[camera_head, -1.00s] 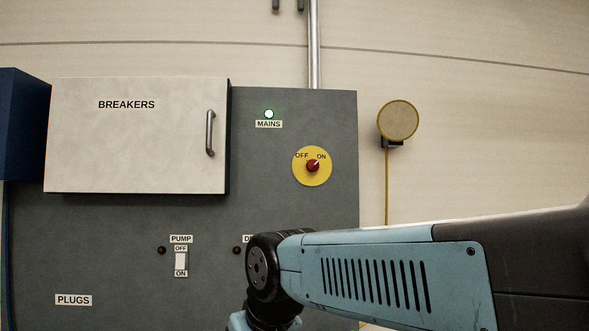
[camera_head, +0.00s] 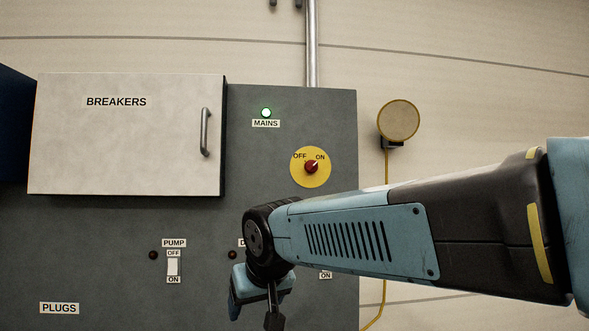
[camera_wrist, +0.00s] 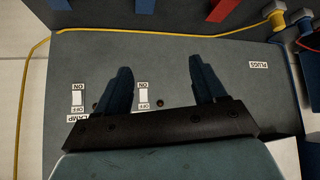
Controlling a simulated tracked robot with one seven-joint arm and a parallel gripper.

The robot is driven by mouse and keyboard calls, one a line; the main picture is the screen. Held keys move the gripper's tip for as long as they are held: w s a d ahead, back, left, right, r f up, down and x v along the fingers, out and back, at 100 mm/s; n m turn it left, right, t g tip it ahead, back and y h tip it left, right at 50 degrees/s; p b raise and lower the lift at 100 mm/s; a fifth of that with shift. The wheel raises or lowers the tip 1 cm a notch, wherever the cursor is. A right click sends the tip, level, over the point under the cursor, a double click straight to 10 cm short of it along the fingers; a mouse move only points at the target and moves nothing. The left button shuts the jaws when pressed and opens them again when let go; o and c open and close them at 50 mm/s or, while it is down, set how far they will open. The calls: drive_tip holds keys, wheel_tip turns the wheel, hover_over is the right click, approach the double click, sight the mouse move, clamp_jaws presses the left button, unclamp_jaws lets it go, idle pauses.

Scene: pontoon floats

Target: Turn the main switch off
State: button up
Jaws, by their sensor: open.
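The main switch (camera_head: 311,167) is a red knob on a round yellow plate on the grey panel. Its pale pointer is toward ON. The MAINS light (camera_head: 266,113) above it glows green. My gripper shows in the wrist view (camera_wrist: 160,64) with its two dark fingers wide apart and nothing between them. In the head view my forearm crosses below the main switch, and my wrist hangs in front of the lower panel. The fingers are mostly out of the head view. The main switch does not show in the wrist view.
The breakers box (camera_head: 125,135) with a handle (camera_head: 205,132) juts out left of the main switch. The pump switch (camera_head: 173,265) is below it. The lamp switch (camera_wrist: 78,98) shows upside down in the wrist view. A yellow cable (camera_head: 386,200) hangs right of the panel.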

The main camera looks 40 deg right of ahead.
drive_tip(key=w+d+r+m+t+h, duration=0.2)
drive_tip(key=w+d+r, duration=0.1)
drive_tip(key=d+r, duration=0.4)
drive_tip(key=w+d+r+m+t+h, duration=0.1)
drive_tip(key=w+d+r+t+h, duration=0.1)
drive_tip(key=w+d+r, duration=0.35)
drive_tip(key=m+t+h, duration=0.1)
drive_tip(key=t+h, duration=0.2)
approach(312, 167)
drive_tip(key=shift+x, duration=5.05)
drive_tip(key=c, duration=1.1)
